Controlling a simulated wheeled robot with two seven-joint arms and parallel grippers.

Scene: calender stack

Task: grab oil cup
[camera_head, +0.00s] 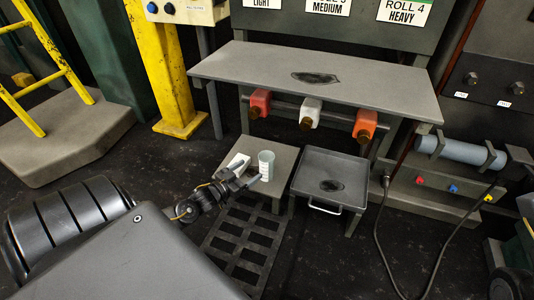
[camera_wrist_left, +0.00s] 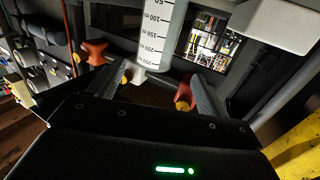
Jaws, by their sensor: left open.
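The oil cup (camera_head: 266,163) is a pale, translucent cylinder standing upright on a small grey stand (camera_head: 283,158). In the left wrist view the cup (camera_wrist_left: 163,32) shows dark scale marks and appears beyond my fingers, between their directions. My left gripper (camera_head: 246,177) is open, close to the cup on its near left side. In the left wrist view its two fingers (camera_wrist_left: 157,88) are spread apart with nothing clearly held between them. Whether a finger touches the cup cannot be told. My right gripper is not in view.
A white item (camera_head: 239,161) lies left of the cup. A grey tray with a handle (camera_head: 330,176) stands to the right. Above and behind is a grey shelf (camera_head: 300,66) with red, white and orange spouts under it. A floor grate (camera_head: 240,240) and a cable (camera_head: 380,235) lie nearby.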

